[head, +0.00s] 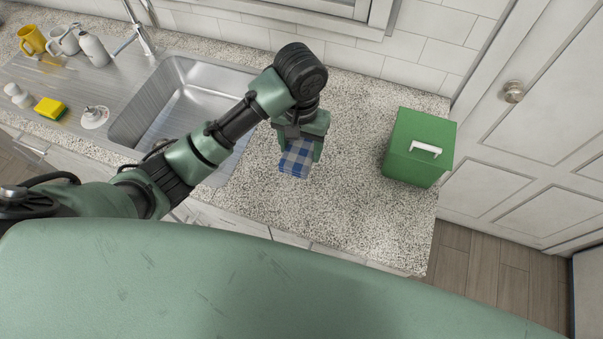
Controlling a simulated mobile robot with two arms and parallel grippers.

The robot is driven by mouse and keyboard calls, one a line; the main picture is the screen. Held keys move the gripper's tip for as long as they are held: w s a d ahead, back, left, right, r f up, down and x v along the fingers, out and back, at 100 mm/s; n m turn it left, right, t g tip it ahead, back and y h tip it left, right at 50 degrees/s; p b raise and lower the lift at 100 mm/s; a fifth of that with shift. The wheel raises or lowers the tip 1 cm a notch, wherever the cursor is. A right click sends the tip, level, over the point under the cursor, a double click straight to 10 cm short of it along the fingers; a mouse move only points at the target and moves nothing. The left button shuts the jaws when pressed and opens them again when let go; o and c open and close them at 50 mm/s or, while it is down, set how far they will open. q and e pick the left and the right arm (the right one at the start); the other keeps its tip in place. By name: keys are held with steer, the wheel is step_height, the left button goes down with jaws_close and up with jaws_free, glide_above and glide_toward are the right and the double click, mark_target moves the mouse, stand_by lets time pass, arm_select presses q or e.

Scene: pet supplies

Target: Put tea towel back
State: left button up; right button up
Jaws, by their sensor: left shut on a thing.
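A blue and white checked tea towel (296,159) is folded between the fingers of my left gripper (302,150). My left gripper is shut on it, over the speckled counter (340,200) just right of the sink. I cannot tell whether the towel touches the counter. The gripper and wrist hide the towel's upper part. My right gripper is not in view.
A green box (412,150) with a white handle stands at the counter's right. The steel sink (185,95) is left, with a yellow sponge (50,108), a yellow mug (32,40) and white bottles beyond. The counter between towel and box is clear.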

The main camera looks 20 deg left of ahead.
mark_target(301, 148)
arm_select(q)
step_height(301, 148, down, 12)
steer(key=shift+f+p, duration=0.2)
steer(key=shift+p, duration=0.65)
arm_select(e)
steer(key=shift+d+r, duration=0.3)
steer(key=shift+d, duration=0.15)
arm_select(q)
steer(key=o, duration=1.4)
steer(key=shift+f, duration=0.1)
steer(key=shift+c, duration=0.2)
step_height(301, 148, up, 10)
steer(key=b, duration=0.2)
steer(key=shift+f+b, duration=0.2)
steer(key=shift+b, duration=0.1)
steer(key=shift+r+p, duration=0.5)
steer(key=shift+r, duration=0.85)
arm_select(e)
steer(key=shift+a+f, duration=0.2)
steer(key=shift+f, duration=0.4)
